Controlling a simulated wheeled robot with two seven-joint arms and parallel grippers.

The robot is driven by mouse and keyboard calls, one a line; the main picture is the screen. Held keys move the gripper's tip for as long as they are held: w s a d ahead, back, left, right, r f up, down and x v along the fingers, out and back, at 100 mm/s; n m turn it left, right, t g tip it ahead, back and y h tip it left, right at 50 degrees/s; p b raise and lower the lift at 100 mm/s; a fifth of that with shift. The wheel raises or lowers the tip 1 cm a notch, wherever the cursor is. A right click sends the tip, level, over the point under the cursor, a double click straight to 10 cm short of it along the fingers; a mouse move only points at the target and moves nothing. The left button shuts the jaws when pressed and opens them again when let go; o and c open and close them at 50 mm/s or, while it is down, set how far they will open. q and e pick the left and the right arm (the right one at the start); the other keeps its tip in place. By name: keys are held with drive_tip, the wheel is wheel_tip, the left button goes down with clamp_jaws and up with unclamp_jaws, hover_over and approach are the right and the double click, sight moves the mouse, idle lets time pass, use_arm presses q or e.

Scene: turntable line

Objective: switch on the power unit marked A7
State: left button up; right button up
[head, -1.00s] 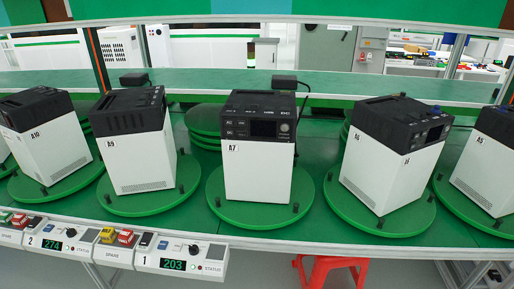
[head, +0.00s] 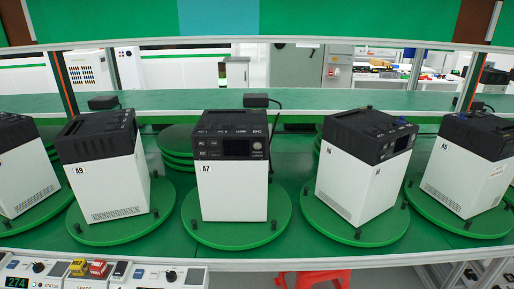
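The power unit marked A7 (head: 233,190) stands upright on a round green turntable (head: 236,232) near the middle of the head view. It is a white box with a black top. Its black control panel (head: 232,147) faces me, with a small dark screen (head: 236,147), a round knob at the right of it and small buttons at the left. The screen looks dark. Neither of my grippers is in view.
Similar units stand on turntables either side: A9 (head: 108,188) at left, another (head: 345,187) at right, then A5 (head: 465,172). Control boxes with displays (head: 160,277) line the front edge at lower left. A red stool (head: 315,280) is below the bench. Space before A7 looks clear.

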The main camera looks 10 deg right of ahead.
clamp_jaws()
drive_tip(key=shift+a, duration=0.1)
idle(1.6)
